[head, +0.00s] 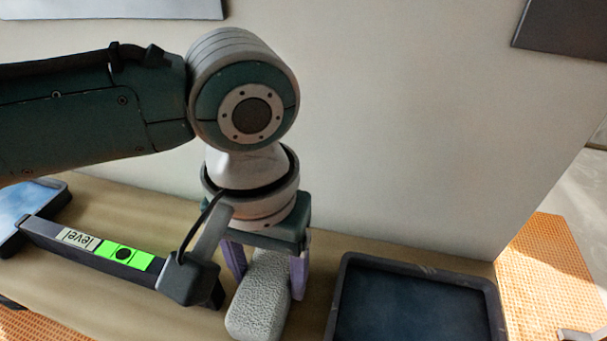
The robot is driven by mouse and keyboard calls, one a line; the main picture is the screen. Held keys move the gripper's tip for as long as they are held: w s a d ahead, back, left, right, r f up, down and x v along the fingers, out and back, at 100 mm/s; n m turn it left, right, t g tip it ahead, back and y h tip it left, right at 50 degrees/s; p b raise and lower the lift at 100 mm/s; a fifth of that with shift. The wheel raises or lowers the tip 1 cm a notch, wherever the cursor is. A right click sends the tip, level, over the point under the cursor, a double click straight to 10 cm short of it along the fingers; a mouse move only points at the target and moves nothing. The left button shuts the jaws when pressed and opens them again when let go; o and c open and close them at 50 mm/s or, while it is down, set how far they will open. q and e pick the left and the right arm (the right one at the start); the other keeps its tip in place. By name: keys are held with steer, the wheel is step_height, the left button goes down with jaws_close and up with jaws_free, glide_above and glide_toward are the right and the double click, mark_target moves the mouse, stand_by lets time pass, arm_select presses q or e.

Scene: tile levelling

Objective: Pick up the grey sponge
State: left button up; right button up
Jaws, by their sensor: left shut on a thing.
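The grey sponge (262,296) is a pale, pitted block with rounded ends, at the lower middle of the head view. My left gripper (268,275) points down over it, with one purple finger on each side. The gripper is shut on the sponge's far part; the near end sticks out toward the camera. Whether the sponge touches the table (190,318) or is just clear of it, I cannot tell. My right gripper is not in view.
A dark level (85,254) with a green vial and a "level" label lies left of the sponge. A dark-rimmed tray (420,268) stands to the right, close by. Another blue-filled tray (62,198) is at the far left. A pale wall (400,120) rises behind the table.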

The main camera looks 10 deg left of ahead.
mark_target(269, 274)
arm_select(q)
steer(key=c, duration=0.6)
step_height(269, 274, up, 10)
steer(key=shift+p, duration=0.6)
